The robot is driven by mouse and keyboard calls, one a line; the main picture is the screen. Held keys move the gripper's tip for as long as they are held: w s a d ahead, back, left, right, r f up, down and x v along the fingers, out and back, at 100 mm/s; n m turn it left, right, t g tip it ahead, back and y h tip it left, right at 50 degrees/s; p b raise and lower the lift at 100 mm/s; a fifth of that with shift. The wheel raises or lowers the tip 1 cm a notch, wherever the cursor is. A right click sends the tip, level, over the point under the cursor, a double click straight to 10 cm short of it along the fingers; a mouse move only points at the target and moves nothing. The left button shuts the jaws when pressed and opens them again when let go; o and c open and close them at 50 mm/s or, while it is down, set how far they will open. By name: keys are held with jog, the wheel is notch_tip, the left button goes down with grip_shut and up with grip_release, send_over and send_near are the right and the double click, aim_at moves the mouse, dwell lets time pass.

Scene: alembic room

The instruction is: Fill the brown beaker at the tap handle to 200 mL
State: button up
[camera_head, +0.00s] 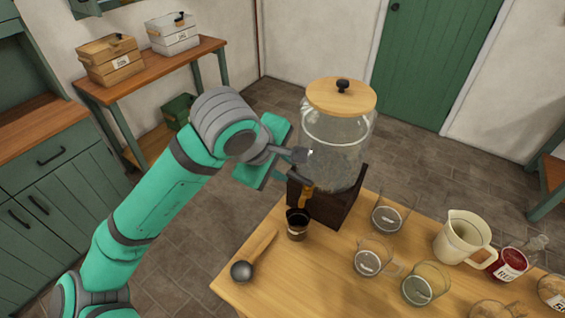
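The brown beaker (297,226) is a small dark cup. It stands upright on the wooden table, beneath the tap; its fill level cannot be read. The tap handle (306,190) is a small orange-brown piece low on the front of the glass dispenser (338,140). The dispenser has a wooden lid and sits on a dark wooden stand (335,208). My gripper (297,160) is beside the dispenser's left side, just above the tap handle. A dark fingertip shows against the glass. Whether it touches the handle, and how wide the fingers are, cannot be told.
A ladle-like scoop (250,260) lies left of the beaker. Clear glass vessels (367,258), a cream jug (463,238) and a red-labelled jar (510,264) stand to the right on the table (300,290). The table's front left has bare room.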

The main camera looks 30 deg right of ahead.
aim_at(297, 177)
jog(key=x, duration=0.8)
jog(key=shift+w+d+f, duration=0.15)
jog(key=shift+w+f, duration=0.1)
jog(key=shift+x, duration=0.9)
jog(key=shift+s, duration=0.15)
jog(key=shift+c, duration=0.6)
grip_shut()
